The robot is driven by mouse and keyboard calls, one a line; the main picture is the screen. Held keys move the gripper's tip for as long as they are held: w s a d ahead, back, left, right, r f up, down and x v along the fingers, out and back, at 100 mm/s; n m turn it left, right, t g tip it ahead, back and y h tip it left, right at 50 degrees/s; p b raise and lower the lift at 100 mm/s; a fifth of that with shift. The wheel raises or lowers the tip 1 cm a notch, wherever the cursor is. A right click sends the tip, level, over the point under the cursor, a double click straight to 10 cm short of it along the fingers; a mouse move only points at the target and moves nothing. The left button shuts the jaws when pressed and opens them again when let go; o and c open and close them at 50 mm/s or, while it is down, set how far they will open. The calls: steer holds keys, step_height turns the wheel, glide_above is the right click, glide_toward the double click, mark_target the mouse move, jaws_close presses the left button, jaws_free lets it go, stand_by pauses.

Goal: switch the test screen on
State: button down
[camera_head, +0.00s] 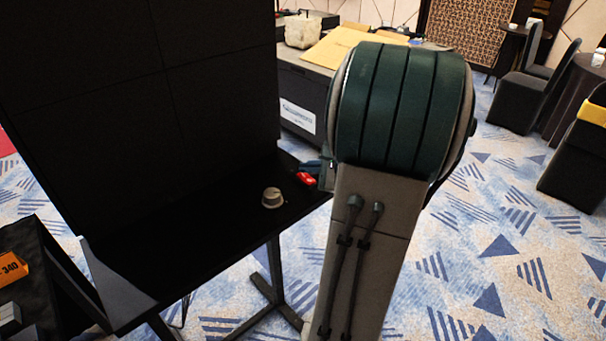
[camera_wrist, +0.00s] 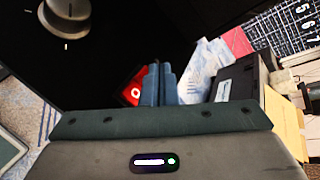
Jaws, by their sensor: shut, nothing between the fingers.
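The test screen is a large dark panel (camera_head: 90,90) standing at the left in the head view. Its face is black, with thin seams. A black shelf in front of it bears a red rocker switch (camera_head: 305,179) and a round grey-beige knob (camera_head: 272,198). In the wrist view the red switch (camera_wrist: 132,93) shows a white ring mark, and my fingers partly hide it. The knob also shows there (camera_wrist: 65,15). My gripper (camera_wrist: 159,72) is shut and empty, its fingertips beside the switch in the picture. I cannot tell whether they touch it.
My arm covers the middle of the head view. A dark case (camera_head: 300,95) with a white label stands behind the shelf, with a yellow folder (camera_head: 345,45) on top. A dark box with an orange label (camera_head: 12,267) is at the lower left.

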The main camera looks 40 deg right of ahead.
steer(key=shift+w+f+b, duration=0.1)
steer(key=shift+f+b, duration=0.3)
steer(key=shift+b, duration=0.05)
stand_by(0.5)
steer(key=shift+r, duration=0.1)
steer(key=shift+s+r+p, duration=0.25)
steer(key=shift+r+p, duration=0.2)
steer(key=shift+r, duration=0.25)
steer(key=r+p, duration=0.1)
steer(key=s+r+p, duration=0.1)
steer(key=r, duration=0.1)
steer(key=r+p, duration=0.1)
steer(key=shift+s+r, duration=0.3)
steer(key=shift+r, duration=0.1)
stand_by(0.6)
